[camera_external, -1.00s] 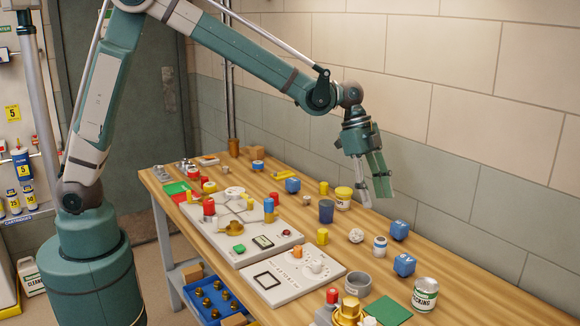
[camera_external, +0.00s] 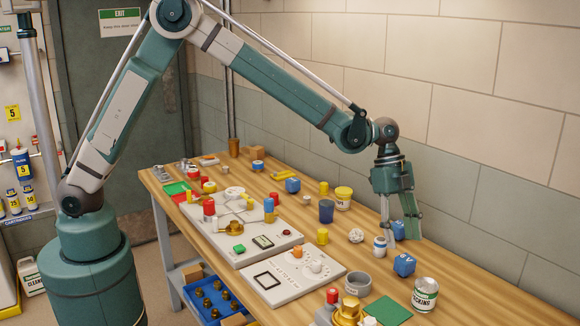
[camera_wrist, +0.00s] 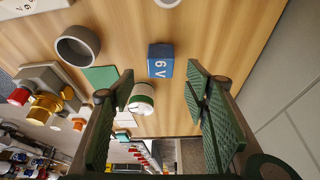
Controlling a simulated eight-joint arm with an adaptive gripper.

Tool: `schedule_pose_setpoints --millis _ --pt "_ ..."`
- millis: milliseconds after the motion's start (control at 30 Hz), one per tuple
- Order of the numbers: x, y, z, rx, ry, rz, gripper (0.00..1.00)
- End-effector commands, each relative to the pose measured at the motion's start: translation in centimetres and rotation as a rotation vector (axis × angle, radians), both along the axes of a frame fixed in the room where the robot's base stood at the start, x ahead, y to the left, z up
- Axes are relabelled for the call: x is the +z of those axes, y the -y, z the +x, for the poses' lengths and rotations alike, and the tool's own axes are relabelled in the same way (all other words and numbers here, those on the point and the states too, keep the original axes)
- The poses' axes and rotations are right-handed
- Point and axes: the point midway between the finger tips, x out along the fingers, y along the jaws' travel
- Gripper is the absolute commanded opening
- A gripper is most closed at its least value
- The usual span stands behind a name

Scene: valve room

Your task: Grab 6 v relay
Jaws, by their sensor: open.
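A blue cube marked "6 V" is the relay (camera_wrist: 160,61). It sits on the wooden bench and shows in the wrist view between and beyond my finger tips, nearer the top. In the external view the front blue relay (camera_external: 404,265) with white lettering lies just in front of and below my gripper (camera_external: 402,237). Another blue block (camera_external: 398,230) shows partly between my fingers; its marking is hidden. My gripper is open and empty, pointing down, with its two green fingers (camera_wrist: 161,82) apart. No contact with the relay is visible.
A packing can (camera_external: 425,294) stands right of the front relay. A white-and-blue jar (camera_external: 380,246) is close to my left finger. A grey ring (camera_external: 358,284) and green mat (camera_external: 388,311) lie nearer the front. The tiled wall (camera_external: 500,215) runs behind the bench.

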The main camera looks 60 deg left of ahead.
Motion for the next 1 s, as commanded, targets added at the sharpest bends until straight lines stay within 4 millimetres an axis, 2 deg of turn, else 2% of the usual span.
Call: schedule_pose_setpoints --millis 400,833,1000 --pt "-2.3 0.9 -0.1 0.0 0.0 0.0 0.46" --pt "-2.6 1.0 -0.1 0.0 0.0 0.0 0.46" --pt "-3.8 1.5 -0.1 0.0 0.0 0.0 0.46"
